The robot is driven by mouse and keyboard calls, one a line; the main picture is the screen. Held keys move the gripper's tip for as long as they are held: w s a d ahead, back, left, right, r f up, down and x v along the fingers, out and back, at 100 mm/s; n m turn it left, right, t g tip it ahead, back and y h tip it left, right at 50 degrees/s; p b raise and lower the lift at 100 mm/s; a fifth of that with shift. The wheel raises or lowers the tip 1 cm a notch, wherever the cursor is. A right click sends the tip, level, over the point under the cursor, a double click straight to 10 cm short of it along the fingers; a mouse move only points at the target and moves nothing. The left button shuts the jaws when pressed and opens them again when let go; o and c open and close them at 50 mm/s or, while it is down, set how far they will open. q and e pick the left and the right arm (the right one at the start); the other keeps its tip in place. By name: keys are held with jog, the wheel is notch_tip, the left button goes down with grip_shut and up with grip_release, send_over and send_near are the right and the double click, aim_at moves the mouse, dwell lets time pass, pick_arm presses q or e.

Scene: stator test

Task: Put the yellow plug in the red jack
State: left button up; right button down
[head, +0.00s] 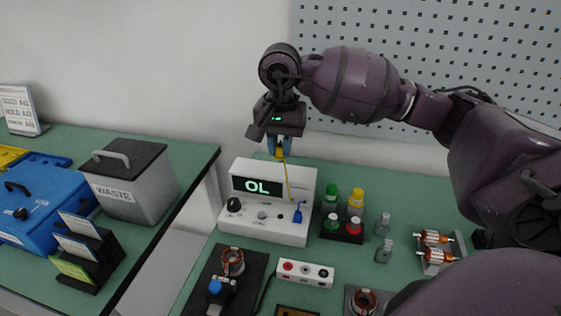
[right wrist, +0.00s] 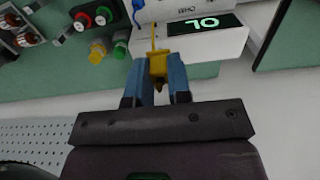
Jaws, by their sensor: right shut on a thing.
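My right gripper (head: 279,145) is shut on the yellow plug (head: 279,154) and holds it in the air above the white meter (head: 248,170), whose display reads OL. In the right wrist view the plug (right wrist: 158,66) sits between the blue fingers of the gripper (right wrist: 161,64). A thin yellow lead (head: 289,181) runs from the plug down to the meter's front. A blue plug (head: 298,212) is at the meter's right front. A white jack strip (head: 305,281) lies in front of the meter, and a red jack (head: 287,266) is at its left end. My left gripper is out of view.
Green and yellow caps (head: 355,197) and red ones stand right of the meter. A dark fixture (head: 205,280) with a copper-wound part lies front left. Copper-wound rotors (head: 436,238) lie right. The waste bin (head: 150,185) and blue case (head: 50,205) stand on the left bench.

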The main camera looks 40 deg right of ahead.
jog(key=shift+r, duration=0.5)
jog(key=shift+f, duration=0.1)
jog(key=shift+s+a, duration=0.1)
jog(key=s+a+p, duration=0.1)
jog(key=s+a, duration=0.5)
jog(key=s, duration=0.5)
jog(key=shift+s+a+p, duration=0.15)
jog(key=shift+s+p, duration=0.1)
jog(key=shift+p, duration=0.05)
dwell(0.6)
